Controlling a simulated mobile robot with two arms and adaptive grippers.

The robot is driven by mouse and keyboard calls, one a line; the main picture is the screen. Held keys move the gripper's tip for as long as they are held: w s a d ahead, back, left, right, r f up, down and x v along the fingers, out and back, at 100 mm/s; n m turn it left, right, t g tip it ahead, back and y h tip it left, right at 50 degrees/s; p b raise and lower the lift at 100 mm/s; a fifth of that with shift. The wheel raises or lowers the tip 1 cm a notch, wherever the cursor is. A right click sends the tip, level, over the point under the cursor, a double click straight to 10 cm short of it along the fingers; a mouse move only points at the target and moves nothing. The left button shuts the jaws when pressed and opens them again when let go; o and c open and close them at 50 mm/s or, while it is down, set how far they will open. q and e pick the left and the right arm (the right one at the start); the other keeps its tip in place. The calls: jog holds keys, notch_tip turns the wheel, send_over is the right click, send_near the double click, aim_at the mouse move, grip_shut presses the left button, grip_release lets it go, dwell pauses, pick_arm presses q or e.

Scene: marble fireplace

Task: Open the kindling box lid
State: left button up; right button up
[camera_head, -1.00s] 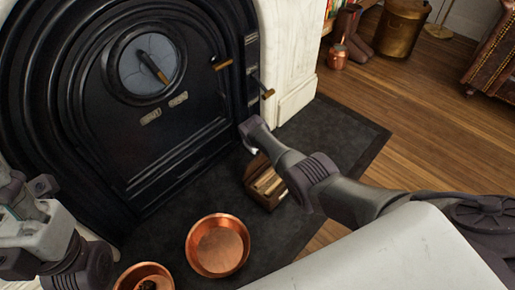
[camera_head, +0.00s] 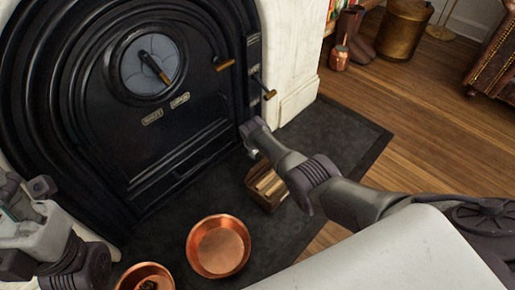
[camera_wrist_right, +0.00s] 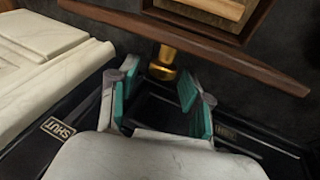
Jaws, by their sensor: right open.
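The wooden kindling box (camera_head: 268,190) stands on the dark hearth, partly behind my right arm in the head view. Pale sticks show in its top. In the right wrist view, the box (camera_wrist_right: 262,10) is at the top with sticks inside. The lid (camera_wrist_right: 225,60) shows as a thin brown slab, nearly edge-on and apparently raised. Its brass knob (camera_wrist_right: 162,66) points towards my right gripper (camera_wrist_right: 160,85). That gripper is open, with the knob at the mouth between its teal-padded fingers; contact is unclear. My left gripper (camera_head: 22,205) is at the left edge, its fingers unclear.
Copper pans (camera_head: 218,246) stand left of the box. White marble (camera_head: 290,60) flanks the stove. Open wooden floor lies to the right.

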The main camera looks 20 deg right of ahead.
jog(key=v, duration=1.2)
